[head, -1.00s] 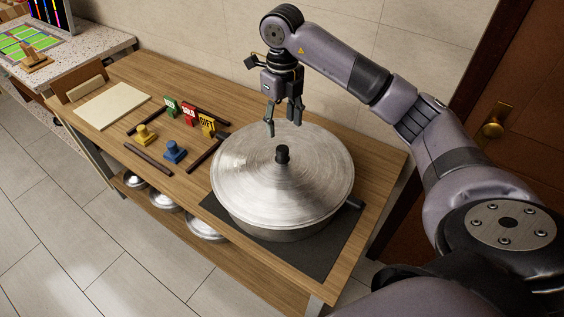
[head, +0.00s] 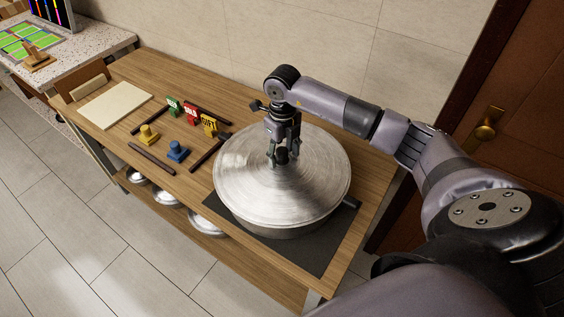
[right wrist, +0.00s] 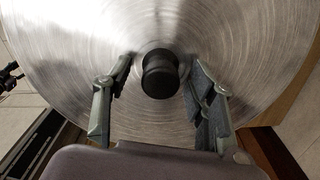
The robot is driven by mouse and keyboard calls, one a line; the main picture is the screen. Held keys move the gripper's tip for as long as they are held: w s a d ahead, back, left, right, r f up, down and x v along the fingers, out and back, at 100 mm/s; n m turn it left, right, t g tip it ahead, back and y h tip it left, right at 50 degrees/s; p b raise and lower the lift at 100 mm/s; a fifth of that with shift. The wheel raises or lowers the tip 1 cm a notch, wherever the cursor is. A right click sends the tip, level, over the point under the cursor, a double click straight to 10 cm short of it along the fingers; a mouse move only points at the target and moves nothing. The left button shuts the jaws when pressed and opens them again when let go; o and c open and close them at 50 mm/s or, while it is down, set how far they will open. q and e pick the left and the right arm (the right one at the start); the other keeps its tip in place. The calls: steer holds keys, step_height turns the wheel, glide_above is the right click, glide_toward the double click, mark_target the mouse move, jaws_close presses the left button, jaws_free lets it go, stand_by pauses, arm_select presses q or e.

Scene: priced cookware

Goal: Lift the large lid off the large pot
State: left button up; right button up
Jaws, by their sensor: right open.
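The large lid (head: 247,187) is a round brushed-metal disc and sits on the large pot (head: 270,229), which stands on a dark mat on the wooden table. The lid's black knob (head: 281,157) is at its centre. My right gripper (head: 281,163) is just over the lid, with its fingers down around the knob. In the right wrist view the black knob (right wrist: 160,74) lies between the open fingers, with a gap on each side. My left gripper is not in view.
Yellow (head: 149,135) and blue (head: 178,151) stamps, small upright signs (head: 191,114) and dark bars lie left of the pot. A pale board (head: 115,104) is further left. Several metal lids or pans (head: 207,222) rest on the lower shelf. A wall stands behind, a door at right.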

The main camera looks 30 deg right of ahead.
steer(key=shift+c, duration=0.2)
jaws_close()
stand_by(0.3)
steer(key=shift+r, duration=0.1)
